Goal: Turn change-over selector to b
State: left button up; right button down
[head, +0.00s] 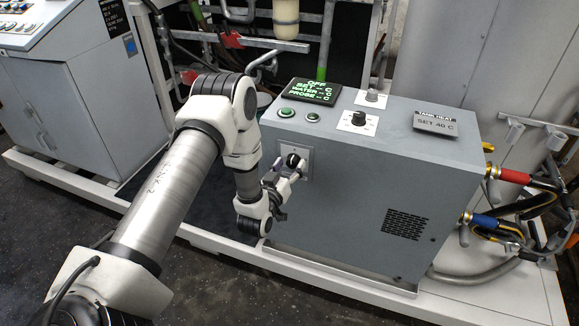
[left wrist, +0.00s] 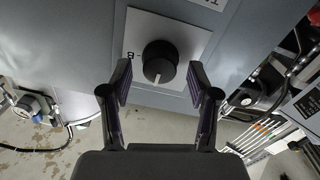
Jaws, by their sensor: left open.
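The selector is a round black knob (head: 293,160) on a pale square plate on the front face of the grey cabinet. In the left wrist view the knob (left wrist: 160,62) sits near the middle of its plate (left wrist: 188,38), with a white pointer mark toward the bottom of the picture. A dark letter, seemingly a B, stands left of the knob there. My left gripper (head: 284,175) is at the plate. In the left wrist view its two fingers (left wrist: 160,82) are open, one on each side of the knob, with gaps between. My right gripper is not in view.
The grey cabinet (head: 350,195) carries a green-lit display (head: 314,91), another black knob (head: 358,118), green buttons and a "SET 40 C" sign (head: 434,124) on top. Hoses with red and blue fittings (head: 512,176) leave its right side. A white frame rail (head: 340,282) runs below.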

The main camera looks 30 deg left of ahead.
pick_arm(q)
jog(key=shift+w+a, duration=0.1)
jog(key=shift+a, duration=0.05)
grip_shut()
jog(key=c, duration=1.2)
grip_release()
jog(key=shift+m, duration=0.4)
jog(key=shift+o, duration=0.2)
jog(key=m+p, duration=0.1)
jog(key=m, duration=0.1)
jog(key=shift+d+r+m+p, duration=0.1)
jog(key=shift+d+m+p, duration=0.1)
jog(key=shift+m+p, duration=0.15)
jog(key=m+p, duration=0.2)
jog(key=m, duration=0.2)
jog(key=m+p, duration=0.2)
jog(key=m, duration=0.2)
jog(key=shift+d, duration=0.1)
jog(key=shift+f+m+y+p, duration=0.15)
jog(key=shift+m+p, duration=0.25)
jog(key=shift+m, duration=0.65)
jog(key=shift+f+m+y+p, duration=0.15)
jog(key=shift+m+p, duration=0.25)
jog(key=shift+m, duration=0.6)
jog(key=shift+r, duration=0.1)
